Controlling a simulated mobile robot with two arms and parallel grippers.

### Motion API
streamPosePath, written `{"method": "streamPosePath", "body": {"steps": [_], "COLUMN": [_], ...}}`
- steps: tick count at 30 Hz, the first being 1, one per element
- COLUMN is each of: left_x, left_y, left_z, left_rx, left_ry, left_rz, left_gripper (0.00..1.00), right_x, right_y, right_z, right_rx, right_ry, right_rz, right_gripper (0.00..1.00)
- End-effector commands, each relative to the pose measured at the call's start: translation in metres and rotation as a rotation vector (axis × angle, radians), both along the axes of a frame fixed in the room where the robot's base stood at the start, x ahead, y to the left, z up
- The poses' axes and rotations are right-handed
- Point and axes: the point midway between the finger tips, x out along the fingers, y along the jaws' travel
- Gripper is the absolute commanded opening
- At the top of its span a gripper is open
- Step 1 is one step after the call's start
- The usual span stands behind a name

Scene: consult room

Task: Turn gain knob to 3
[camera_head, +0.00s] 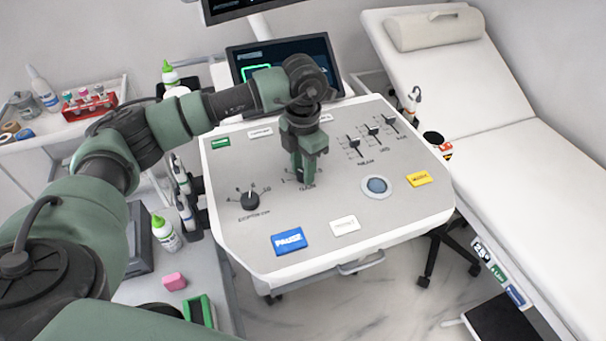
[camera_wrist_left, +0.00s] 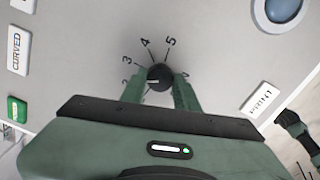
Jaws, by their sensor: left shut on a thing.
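The gain knob (camera_wrist_left: 160,73) is a small black knob on the grey control panel (camera_head: 225,235). In the left wrist view, printed numbers ring it, with 3, 4 and 5 readable. A pale mark on the knob points left, roughly toward the 2, partly hidden by a finger. My left gripper (camera_head: 303,176) points down onto the panel at the gain label, hiding the knob in the head view. In the left wrist view its fingers (camera_wrist_left: 160,80) are shut on the knob, one on each side. My right gripper is not in view.
Another black knob (camera_head: 250,201) stands left of the gripper. Three sliders (camera_head: 373,131) and a round trackball (camera_head: 377,186) lie to the right. A blue pause button (camera_head: 289,241) is at the front. A screen (camera_head: 325,62) stands behind the panel, and a couch (camera_head: 530,170) at right.

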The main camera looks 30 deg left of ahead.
Motion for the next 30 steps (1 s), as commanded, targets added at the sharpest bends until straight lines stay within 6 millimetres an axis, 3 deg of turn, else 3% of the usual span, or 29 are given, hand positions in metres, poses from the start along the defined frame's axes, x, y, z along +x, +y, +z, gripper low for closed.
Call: {"method": "streamPosePath", "body": {"steps": [3,15,30], "left_x": [0.002,0.001,0.001], "left_y": [0.000,0.000,0.000], "left_z": [-0.002,0.000,0.002], "left_rx": [-0.001,0.000,-0.001], "left_ry": [-0.006,-0.006,-0.007], "left_rz": [-0.106,-0.402,-0.523], "left_gripper": [0.00,0.00,0.00], "right_x": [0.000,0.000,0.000], "right_y": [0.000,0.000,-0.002], "right_z": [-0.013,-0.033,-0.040], "right_rx": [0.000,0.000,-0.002], "right_ry": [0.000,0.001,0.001], "right_rz": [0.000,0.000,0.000], "right_gripper": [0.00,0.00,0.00]}}
